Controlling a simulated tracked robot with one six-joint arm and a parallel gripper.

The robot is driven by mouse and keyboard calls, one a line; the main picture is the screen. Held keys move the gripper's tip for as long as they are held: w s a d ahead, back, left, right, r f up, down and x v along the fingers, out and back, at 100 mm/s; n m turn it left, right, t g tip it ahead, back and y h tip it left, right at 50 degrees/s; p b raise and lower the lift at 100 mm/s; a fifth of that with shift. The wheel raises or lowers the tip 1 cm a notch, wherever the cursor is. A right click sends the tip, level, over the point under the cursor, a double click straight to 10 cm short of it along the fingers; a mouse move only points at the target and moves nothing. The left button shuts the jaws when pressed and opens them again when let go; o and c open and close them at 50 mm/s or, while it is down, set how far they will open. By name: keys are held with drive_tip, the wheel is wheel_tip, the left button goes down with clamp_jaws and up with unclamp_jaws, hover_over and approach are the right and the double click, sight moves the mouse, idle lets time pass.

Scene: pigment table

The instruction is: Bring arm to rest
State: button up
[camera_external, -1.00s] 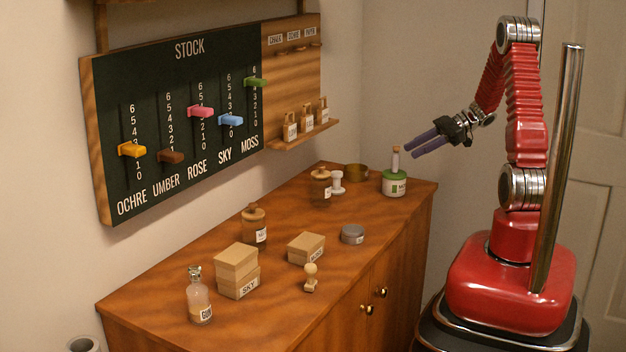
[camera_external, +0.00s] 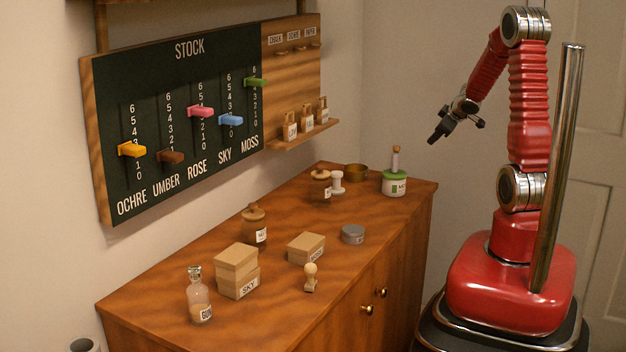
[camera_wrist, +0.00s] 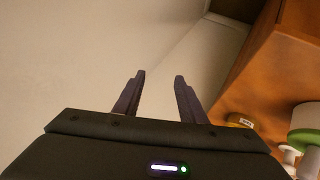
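My gripper (camera_external: 437,136) hangs in the air above and behind the far right end of the cabinet, apart from everything. In the wrist view my gripper (camera_wrist: 159,76) has its two dark fingers spread with nothing between them. My red arm is folded up, its elbow high and its forearm slanting down to the left. The base stands to the right of the cabinet.
A stock board (camera_external: 185,190) hangs on the wall. Air around my gripper is free.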

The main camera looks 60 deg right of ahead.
drive_tip(key=s+a+r+y, duration=0.2)
drive_tip(key=s+a+r, duration=0.1)
drive_tip(key=a, duration=1.2)
drive_tip(key=s+a+r+g+y, duration=0.1)
drive_tip(key=s+a+r+y, duration=0.1)
drive_tip(key=a, duration=1.2)
drive_tip(key=s+a+r+y, duration=0.2)
drive_tip(key=s+a+r, duration=0.3)
drive_tip(key=a, duration=1)
drive_tip(key=shift+a+r+y, duration=0.2)
drive_tip(key=shift+a+y, duration=0.1)
